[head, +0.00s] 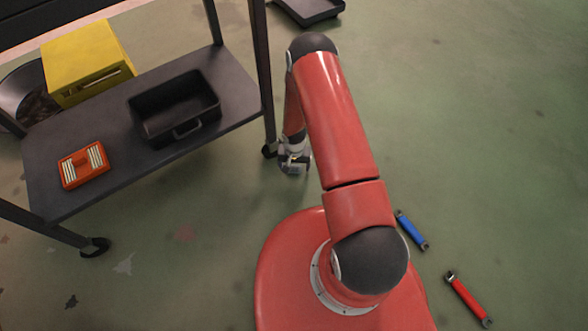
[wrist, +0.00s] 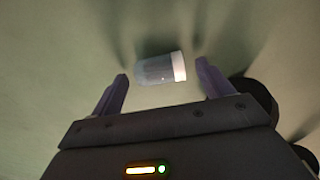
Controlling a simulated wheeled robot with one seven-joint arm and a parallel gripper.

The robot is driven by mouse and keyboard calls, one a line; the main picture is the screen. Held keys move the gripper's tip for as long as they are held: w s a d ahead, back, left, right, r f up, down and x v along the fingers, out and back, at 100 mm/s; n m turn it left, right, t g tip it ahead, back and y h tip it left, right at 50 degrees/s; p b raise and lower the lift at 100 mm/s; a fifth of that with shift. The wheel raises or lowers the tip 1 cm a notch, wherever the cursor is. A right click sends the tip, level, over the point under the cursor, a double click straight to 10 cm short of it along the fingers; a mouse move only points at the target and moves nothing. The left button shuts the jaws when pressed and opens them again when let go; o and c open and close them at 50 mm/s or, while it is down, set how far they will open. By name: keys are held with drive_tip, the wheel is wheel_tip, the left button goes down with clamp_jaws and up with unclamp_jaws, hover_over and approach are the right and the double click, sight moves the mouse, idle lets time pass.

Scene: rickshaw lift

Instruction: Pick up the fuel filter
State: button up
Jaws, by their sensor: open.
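What looks like the fuel filter (wrist: 158,69), a small translucent grey cylinder with a pale cap at its right end, lies on the green floor in the wrist view. My gripper (wrist: 163,73) is open, with one finger to the left of the filter and one to its right. The filter appears between and slightly beyond the fingertips, with gaps on both sides. How far above it the fingers are, I cannot tell. In the head view my gripper (head: 293,166) is low beside the cart's leg, and I cannot make out the filter there.
A blue tool (head: 411,230) and a red tool (head: 467,298) lie on the floor at right. The upper right floor is clear.

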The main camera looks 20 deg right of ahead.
sight(294, 166)
drive_tip(key=shift+f, duration=0.4)
drive_tip(key=c, duration=1.1)
wheel_tip(294, 166, up, 20)
drive_tip(key=shift+r+p, duration=0.1)
drive_tip(key=shift+p, duration=1.15)
drive_tip(key=shift+c, duration=0.2)
